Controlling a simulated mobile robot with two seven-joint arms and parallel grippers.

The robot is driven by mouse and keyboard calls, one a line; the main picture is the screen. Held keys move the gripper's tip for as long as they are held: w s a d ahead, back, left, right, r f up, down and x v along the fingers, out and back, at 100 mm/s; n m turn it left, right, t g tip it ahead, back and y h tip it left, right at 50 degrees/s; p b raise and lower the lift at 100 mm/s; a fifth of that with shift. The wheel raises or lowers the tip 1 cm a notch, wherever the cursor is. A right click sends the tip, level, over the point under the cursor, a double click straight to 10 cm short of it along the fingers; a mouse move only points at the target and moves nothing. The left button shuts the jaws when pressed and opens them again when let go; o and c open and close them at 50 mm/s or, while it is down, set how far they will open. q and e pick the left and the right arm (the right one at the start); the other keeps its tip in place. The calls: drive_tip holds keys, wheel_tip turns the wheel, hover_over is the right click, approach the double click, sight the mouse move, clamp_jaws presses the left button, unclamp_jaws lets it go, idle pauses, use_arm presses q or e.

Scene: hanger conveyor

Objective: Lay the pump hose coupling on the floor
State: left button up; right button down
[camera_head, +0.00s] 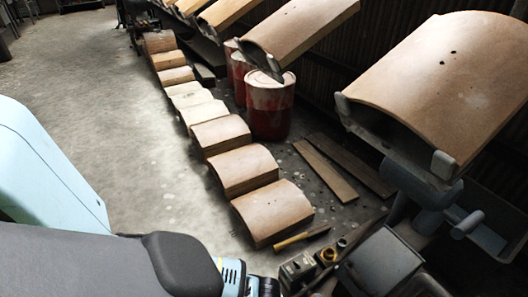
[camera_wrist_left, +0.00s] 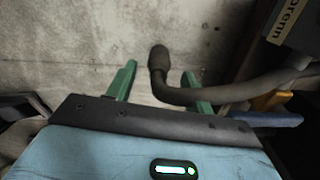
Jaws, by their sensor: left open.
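A dark hose with a rounded, thicker end, which looks like the pump hose coupling (camera_wrist_left: 158,60), shows in the left wrist view. The hose (camera_wrist_left: 225,94) bends from this end and runs off to the right, passing across the right finger. My left gripper (camera_wrist_left: 159,68) has its two green fingers spread apart, with the coupling end in the gap between the tips. I see bare space between the coupling and the left finger; whether it touches the right finger I cannot tell. Grey concrete lies behind it; contact with it is unclear. The right gripper is not in view.
A labelled box (camera_wrist_left: 295,25) and a yellow-orange part (camera_wrist_left: 268,101) are at the right of the wrist view. In the head view, curved tan blocks (camera_head: 272,210) line the floor beside red drums (camera_head: 270,112). The concrete floor (camera_head: 100,110) at left is clear.

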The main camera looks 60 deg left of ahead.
use_arm(q)
wheel_tip(320, 180, up, 9)
drive_tip(key=p, duration=0.4)
drive_tip(key=shift+f, duration=0.1)
